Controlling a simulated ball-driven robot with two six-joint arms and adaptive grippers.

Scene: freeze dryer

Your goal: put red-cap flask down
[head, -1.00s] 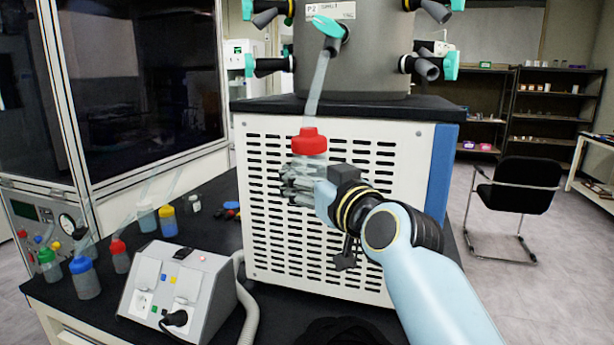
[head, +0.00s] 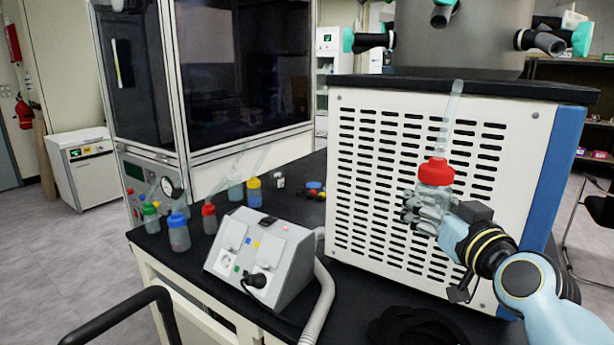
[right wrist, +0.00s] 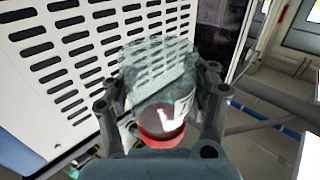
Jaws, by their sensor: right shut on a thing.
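The red-cap flask (head: 436,174) is held upright in my right gripper (head: 428,214), in front of the white slotted panel of the freeze dryer (head: 400,150). A clear tube rises from its red cap. In the right wrist view the flask's clear glass body (right wrist: 160,75) lies between the fingers of my right gripper (right wrist: 160,100), with its red cap (right wrist: 162,138) close to the palm. The flask is off the bench. Another small red-capped bottle (head: 209,218) stands on the black bench at the left. My left gripper is not in view.
A grey socket box (head: 258,262) with a plug and thick hose stands on the black bench (head: 345,290). Bare bench shows between box and dryer.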

